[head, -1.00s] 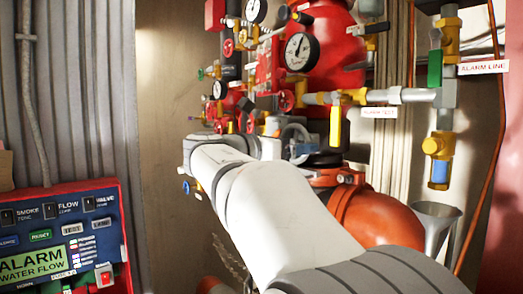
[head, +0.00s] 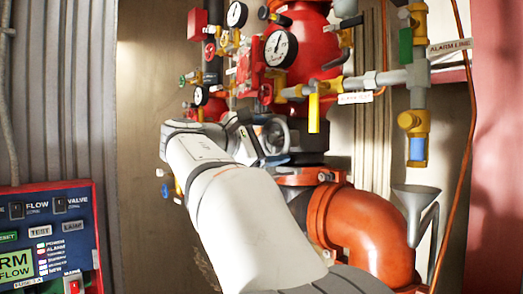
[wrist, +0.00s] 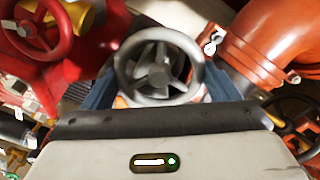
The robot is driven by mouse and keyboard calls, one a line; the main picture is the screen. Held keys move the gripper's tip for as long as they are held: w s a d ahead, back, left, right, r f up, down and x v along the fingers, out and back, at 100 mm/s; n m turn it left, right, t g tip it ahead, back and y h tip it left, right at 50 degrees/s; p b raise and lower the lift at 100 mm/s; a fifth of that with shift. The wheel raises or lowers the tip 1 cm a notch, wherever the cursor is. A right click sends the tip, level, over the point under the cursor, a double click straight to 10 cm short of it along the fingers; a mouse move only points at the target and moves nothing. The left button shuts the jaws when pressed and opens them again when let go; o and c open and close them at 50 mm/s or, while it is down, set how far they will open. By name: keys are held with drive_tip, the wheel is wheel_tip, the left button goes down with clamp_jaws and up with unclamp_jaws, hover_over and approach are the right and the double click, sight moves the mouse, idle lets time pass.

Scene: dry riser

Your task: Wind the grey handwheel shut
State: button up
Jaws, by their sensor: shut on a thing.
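The grey handwheel (wrist: 158,66) is a spoked ring, seen face-on in the middle of the wrist view. In the head view the grey handwheel (head: 275,134) shows small, just past the end of my white arm. My gripper (wrist: 157,88) has a blue-grey finger at each side of the wheel and is shut on it. In the head view my gripper (head: 257,138) is at the wheel and partly hidden by my wrist. The exact contact between fingertips and rim is hard to see.
A red handwheel (wrist: 42,30) is close by at upper left in the wrist view. An orange pipe elbow (head: 360,228) lies right of my arm, with a grey funnel (head: 415,205) beside it. Gauges and yellow valves crowd above. An alarm panel (head: 50,240) stands at lower left.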

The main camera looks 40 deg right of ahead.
drive_tip(key=m+b, duration=0.4)
drive_tip(key=m, duration=0.3)
drive_tip(key=shift+f, duration=0.1)
drive_tip(key=m+b, duration=0.2)
drive_tip(key=m, duration=0.2)
drive_tip(key=shift+b, duration=0.3)
drive_tip(key=m+b, duration=0.2)
drive_tip(key=m, duration=0.1)
drive_tip(key=shift+m, duration=0.3)
drive_tip(key=m+b, duration=0.1)
drive_tip(key=m, duration=0.2)
drive_tip(key=shift+m, duration=0.3)
drive_tip(key=m+b, duration=0.2)
drive_tip(key=m, duration=0.1)
drive_tip(key=shift+m, duration=0.4)
drive_tip(key=m+b, duration=0.1)
drive_tip(key=m, duration=0.2)
drive_tip(key=shift+s+m, duration=0.1)
drive_tip(key=shift+m, duration=0.2)
drive_tip(key=m+b, duration=0.1)
drive_tip(key=m, duration=0.2)
drive_tip(key=shift+m, duration=0.3)
drive_tip(key=m+b, duration=0.1)
drive_tip(key=m, duration=0.5)
drive_tip(key=shift+b, duration=0.3)
drive_tip(key=m, duration=0.5)
drive_tip(key=shift+s+m+b, duration=0.1)
drive_tip(key=shift+m+b, duration=0.2)
drive_tip(key=shift+m, duration=1.5)
drive_tip(key=shift+m, duration=0.3)
